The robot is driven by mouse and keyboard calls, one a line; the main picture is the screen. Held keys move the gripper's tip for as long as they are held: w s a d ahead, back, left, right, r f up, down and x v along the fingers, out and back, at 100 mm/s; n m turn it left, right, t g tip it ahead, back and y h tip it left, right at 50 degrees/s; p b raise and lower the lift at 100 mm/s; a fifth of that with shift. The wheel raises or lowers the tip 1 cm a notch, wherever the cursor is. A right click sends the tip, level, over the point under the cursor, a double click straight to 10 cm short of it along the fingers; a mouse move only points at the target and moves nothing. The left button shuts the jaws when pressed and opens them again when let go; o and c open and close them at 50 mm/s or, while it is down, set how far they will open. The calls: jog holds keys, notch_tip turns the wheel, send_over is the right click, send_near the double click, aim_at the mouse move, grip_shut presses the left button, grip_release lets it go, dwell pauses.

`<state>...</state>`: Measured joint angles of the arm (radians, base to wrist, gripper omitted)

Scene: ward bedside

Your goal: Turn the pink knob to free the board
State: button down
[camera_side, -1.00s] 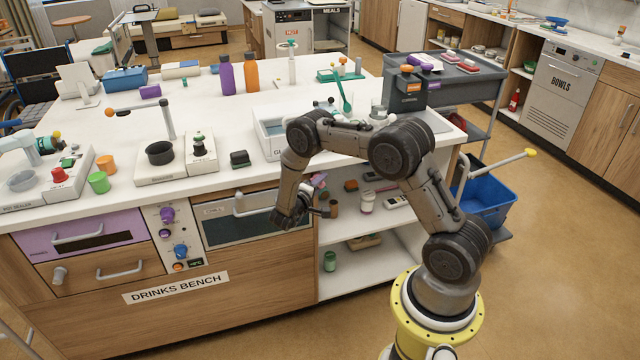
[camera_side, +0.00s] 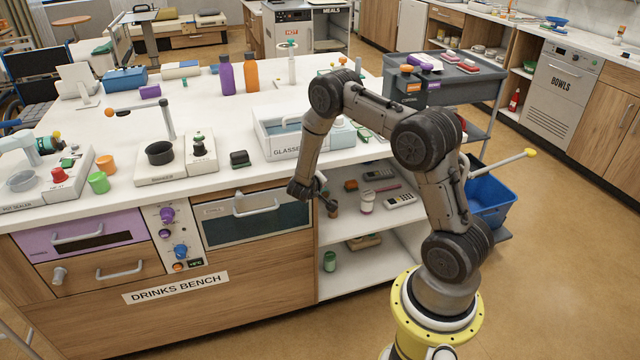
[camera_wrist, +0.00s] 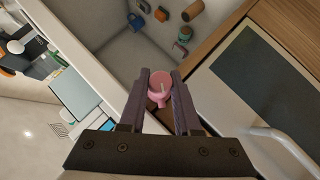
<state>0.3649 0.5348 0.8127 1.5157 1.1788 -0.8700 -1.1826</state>
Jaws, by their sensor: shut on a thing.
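The pink knob (camera_wrist: 160,84) shows in the wrist view, between the fingertips of my gripper (camera_wrist: 160,78). The dark fingers are shut on its two sides. The knob has a pale mark on its face. In the side view my gripper (camera_side: 318,194) is at the front of the bench, by the left edge of the open shelves, and my wrist hides the knob. I cannot clearly make out the board in either view.
The oven door with its bar handle (camera_side: 256,208) is just left of my gripper. Open shelves (camera_side: 362,268) with small jars and devices lie to its right. A glass tray (camera_side: 283,138) stands on the bench top above. The floor before the bench is clear.

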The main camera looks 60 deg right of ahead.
jog(key=m+t+y, duration=0.2)
jog(key=y, duration=0.1)
jog(key=shift+m+t+y, duration=0.3)
jog(key=shift+t, duration=0.1)
jog(key=shift+m+t+y, duration=1)
jog(key=shift+t+y, duration=0.4)
jog(key=shift+r, duration=0.1)
jog(key=c, duration=0.9)
grip_release()
jog(key=v, duration=1.3)
jog(key=shift+s+r, duration=0.2)
jog(key=shift+s, duration=0.15)
